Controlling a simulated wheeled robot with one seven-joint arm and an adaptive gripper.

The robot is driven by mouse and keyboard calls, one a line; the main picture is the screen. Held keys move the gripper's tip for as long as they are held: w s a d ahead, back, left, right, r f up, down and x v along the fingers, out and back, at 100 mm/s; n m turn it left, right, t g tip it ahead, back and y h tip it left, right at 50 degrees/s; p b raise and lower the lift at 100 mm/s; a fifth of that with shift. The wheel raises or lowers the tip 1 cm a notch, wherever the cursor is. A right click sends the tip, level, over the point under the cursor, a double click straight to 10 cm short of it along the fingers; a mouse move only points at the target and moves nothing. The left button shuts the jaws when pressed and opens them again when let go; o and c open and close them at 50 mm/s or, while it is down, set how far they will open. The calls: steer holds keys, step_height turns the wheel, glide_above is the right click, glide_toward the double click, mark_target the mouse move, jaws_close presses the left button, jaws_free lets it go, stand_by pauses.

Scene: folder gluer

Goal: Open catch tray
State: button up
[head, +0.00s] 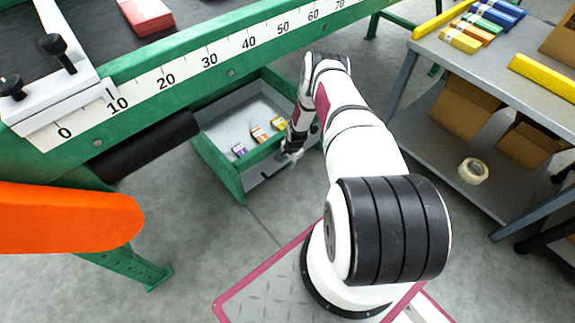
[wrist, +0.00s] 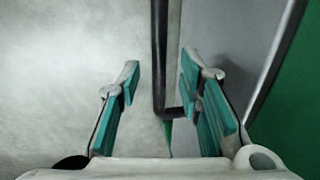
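The catch tray (head: 221,173) is a green-framed tray with a grey floor, below the machine's green rail in the head view. Several small coloured boxes (head: 259,134) lie in it. My gripper (head: 290,153) is at the tray's front side in the head view. In the wrist view my gripper (wrist: 160,88) is open, with teal pads on both fingers. A black bar handle (wrist: 159,60) runs between the fingers, nearer the right one, with a gap on the left. The tray's grey front panel (wrist: 232,40) and green edge (wrist: 290,110) show at the right.
The green machine rail (head: 200,73) with a number scale crosses above the tray. An orange part (head: 65,218) juts in at the left. A grey bench (head: 480,65) with boxes and a lower shelf stands at the right. Bare floor (head: 205,245) lies in front of the tray.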

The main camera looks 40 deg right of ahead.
steer(key=shift+w+f, duration=0.1)
steer(key=shift+f, duration=0.6)
jaws_close()
